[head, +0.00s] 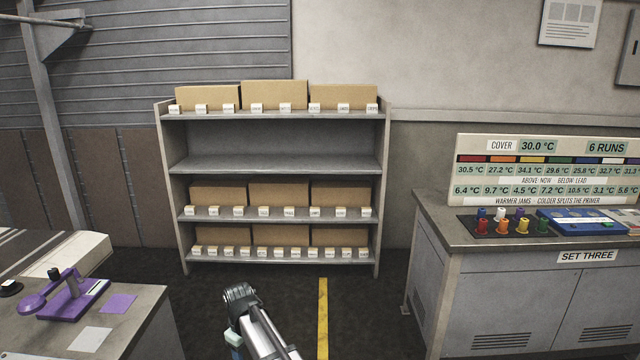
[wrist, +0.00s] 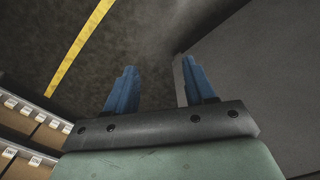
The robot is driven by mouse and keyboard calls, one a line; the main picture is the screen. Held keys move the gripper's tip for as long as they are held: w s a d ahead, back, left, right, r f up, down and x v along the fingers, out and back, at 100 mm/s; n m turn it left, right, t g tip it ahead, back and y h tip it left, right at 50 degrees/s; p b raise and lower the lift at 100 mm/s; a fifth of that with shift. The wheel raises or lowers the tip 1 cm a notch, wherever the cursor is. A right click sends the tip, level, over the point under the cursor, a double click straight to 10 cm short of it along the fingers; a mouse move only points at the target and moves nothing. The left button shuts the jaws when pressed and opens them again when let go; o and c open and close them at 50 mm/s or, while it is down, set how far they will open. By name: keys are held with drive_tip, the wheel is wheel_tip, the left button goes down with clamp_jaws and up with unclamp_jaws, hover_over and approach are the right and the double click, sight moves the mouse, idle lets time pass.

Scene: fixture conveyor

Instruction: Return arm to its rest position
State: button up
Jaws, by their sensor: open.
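My gripper (wrist: 160,88) shows in the wrist view with its two blue fingers spread apart and nothing between them. It hangs over the dark floor (wrist: 150,35), beside a plain grey surface on the right. In the head view my arm reaches up from the bottom edge, in the gap between the left bench and the right cabinet. The gripper's fingers cannot be made out clearly there.
A grey shelf (head: 275,165) with cardboard boxes and small labelled blocks stands at the back. The right cabinet (head: 490,290) carries coloured pegs (head: 502,226), a blue device (head: 580,221) and a temperature board (head: 540,168). The left bench (head: 140,315) holds a purple device (head: 75,295). Floor between is clear.

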drive_tip(key=s+d+f+m, duration=0.4)
drive_tip(key=d, duration=0.9)
drive_tip(key=s+d+f+m, duration=0.4)
drive_tip(key=s+d+f, duration=0.1)
drive_tip(key=d, duration=0.8)
drive_tip(key=s+d+f+m, duration=0.4)
drive_tip(key=d, duration=0.9)
drive_tip(key=s+f+g, duration=0.3)
drive_tip(key=s+f, duration=0.7)
drive_tip(key=s, duration=0.4)
drive_tip(key=s+f+g, duration=0.3)
drive_tip(key=s+f, duration=0.7)
drive_tip(key=s, duration=0.5)
drive_tip(key=shift+s+a+f+g, duration=0.15)
drive_tip(key=shift+s+f+g, duration=0.1)
drive_tip(key=shift+g, duration=0.15)
